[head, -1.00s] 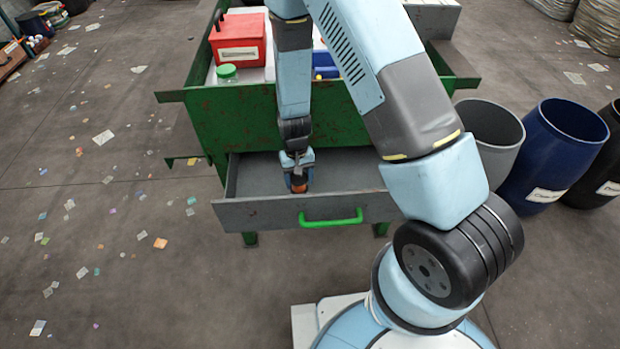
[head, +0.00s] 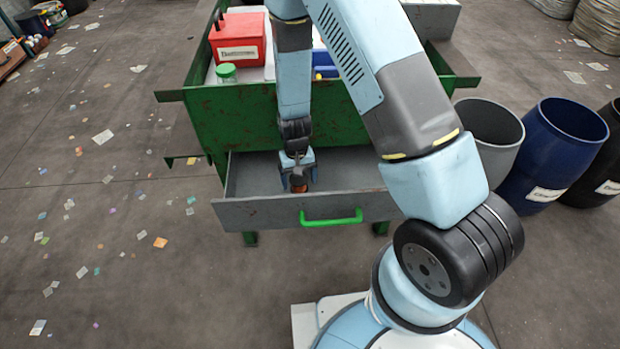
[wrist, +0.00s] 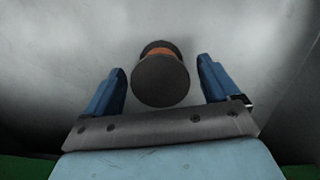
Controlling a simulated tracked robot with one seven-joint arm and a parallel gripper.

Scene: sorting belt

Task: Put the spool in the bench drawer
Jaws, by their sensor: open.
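The spool (wrist: 160,80) has dark round ends and an orange-brown middle, and in the wrist view it lies between my two fingers with a gap on each side. In the head view the spool (head: 298,188) shows just under my gripper (head: 298,172), partly hidden by it. My gripper, also in the wrist view (wrist: 163,85), is open with its blue fingers apart. The bench drawer (head: 262,214) is grey with a green handle and is pulled out. My gripper and the spool are inside it. Whether the spool touches the drawer floor is hard to tell.
The green bench (head: 235,120) stands behind the drawer. A red box (head: 238,38), a green-lidded jar (head: 227,74) and a blue box (head: 327,70) are on top. Grey, blue (head: 553,150) and black bins stand to the right. The floor at left has scattered paper scraps.

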